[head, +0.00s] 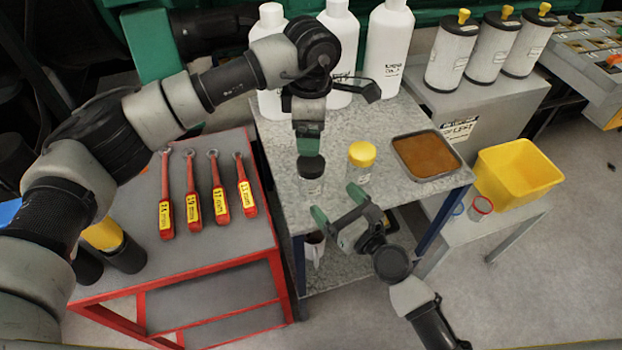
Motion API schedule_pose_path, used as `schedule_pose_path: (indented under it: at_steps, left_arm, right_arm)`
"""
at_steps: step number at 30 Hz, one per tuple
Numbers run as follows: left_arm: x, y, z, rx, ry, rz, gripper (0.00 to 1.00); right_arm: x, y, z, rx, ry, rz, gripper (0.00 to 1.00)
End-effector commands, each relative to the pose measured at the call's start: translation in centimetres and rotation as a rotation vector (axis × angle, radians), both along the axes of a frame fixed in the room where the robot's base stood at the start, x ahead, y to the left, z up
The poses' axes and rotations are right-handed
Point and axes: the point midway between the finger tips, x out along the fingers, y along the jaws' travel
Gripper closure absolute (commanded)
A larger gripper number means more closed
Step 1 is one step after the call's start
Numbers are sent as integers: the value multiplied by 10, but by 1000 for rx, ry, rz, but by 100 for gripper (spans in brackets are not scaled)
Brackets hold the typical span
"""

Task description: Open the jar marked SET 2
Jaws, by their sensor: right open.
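Two small clear jars stand on the grey speckled table: one with a black lid (311,167) and one with a yellow lid (362,154). Their label writing is too small to read, so I cannot tell which is marked SET 2. My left gripper (310,147) points down just above the black lid; whether it touches the lid is unclear, and its fingers overlap, hiding the gap. My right gripper (339,204) is open and empty, with green fingertips, in front of the jars near the table's front edge.
White bottles (389,50) stand at the table's back, and a tray of brown liquid (426,156) is at right. Wrenches (218,188) lie on the red-framed bench at left. A yellow bin (517,174) and red-rimmed cup (480,208) stand farther right. A mug (315,247) is below.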

Motion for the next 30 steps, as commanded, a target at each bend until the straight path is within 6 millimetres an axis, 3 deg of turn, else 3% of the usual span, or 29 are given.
schedule_pose_path:
  at_steps: [9,15,27,30]
  left_arm:
    - [-1,-1,0,-5,1,-1,18]
    - [-1,-1,0,-6,2,-1,18]
    - [-1,-1,0,-7,3,-1,18]
    - [-1,-1,0,-7,3,-1,18]
  right_arm:
    - [48,35,1,-2,-3,2,11]
    - [67,49,1,-3,-2,3,11]
    - [73,54,0,-4,-2,2,11]
    - [73,54,0,-4,-2,2,24]
